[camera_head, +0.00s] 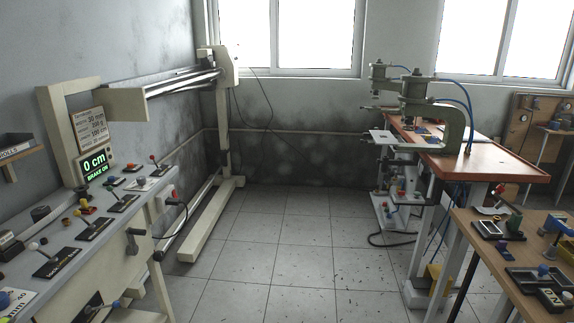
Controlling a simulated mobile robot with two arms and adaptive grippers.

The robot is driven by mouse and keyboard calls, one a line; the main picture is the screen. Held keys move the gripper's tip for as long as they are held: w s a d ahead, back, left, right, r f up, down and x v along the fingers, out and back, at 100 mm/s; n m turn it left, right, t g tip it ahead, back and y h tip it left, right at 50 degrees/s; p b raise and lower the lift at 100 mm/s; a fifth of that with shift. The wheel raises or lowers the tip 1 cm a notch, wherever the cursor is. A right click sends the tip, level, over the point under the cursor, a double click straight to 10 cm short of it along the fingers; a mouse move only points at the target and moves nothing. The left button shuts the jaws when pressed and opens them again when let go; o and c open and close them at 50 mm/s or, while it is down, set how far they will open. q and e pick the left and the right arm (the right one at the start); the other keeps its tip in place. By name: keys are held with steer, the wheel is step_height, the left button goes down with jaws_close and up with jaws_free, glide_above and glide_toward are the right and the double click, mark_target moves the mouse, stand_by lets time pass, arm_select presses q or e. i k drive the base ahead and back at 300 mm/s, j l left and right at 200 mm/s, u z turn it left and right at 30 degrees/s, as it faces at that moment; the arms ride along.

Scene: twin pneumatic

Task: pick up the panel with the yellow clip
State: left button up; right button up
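Neither of my grippers shows in the head view. Several small panels lie on the left bench (150,203): a black panel (57,262) with a pale knob, another black panel (93,229), and a white one (18,303) at the lower left corner. A small brownish-yellow part (66,222) sits among them; I cannot tell whether it is a clip. On the right table (478,232), a blue and yellow part (556,232) stands near the right edge, close to several dark panels (530,278). I cannot single out which panel bears the yellow clip.
Twin presses (440,120) stand on an orange-topped table (500,168) at right, with blue hoses. A cream rail frame (222,130) stands at back left.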

mark_target(429, 139)
steer(key=i+j+z, duration=0.1)
steer(key=i+z, duration=0.2)
steer(key=i, duration=0.15)
steer(key=i+j+z, duration=0.25)
steer(key=i, duration=0.15)
steer(key=i+j+z, duration=0.15)
steer(key=i+z, duration=0.15)
steer(key=i, duration=0.15)
steer(key=i+j+u, duration=0.15)
steer(key=i+u, duration=0.35)
steer(key=i, duration=0.75)
steer(key=i+u, duration=0.1)
steer(key=i, duration=2.15)
steer(key=i+z, duration=0.4)
steer(key=i+j+z, duration=0.2)
steer(key=i+z, duration=0.25)
steer(key=i+j+z, duration=0.4)
steer(key=i+l, duration=0.05)
steer(key=i, duration=0.05)
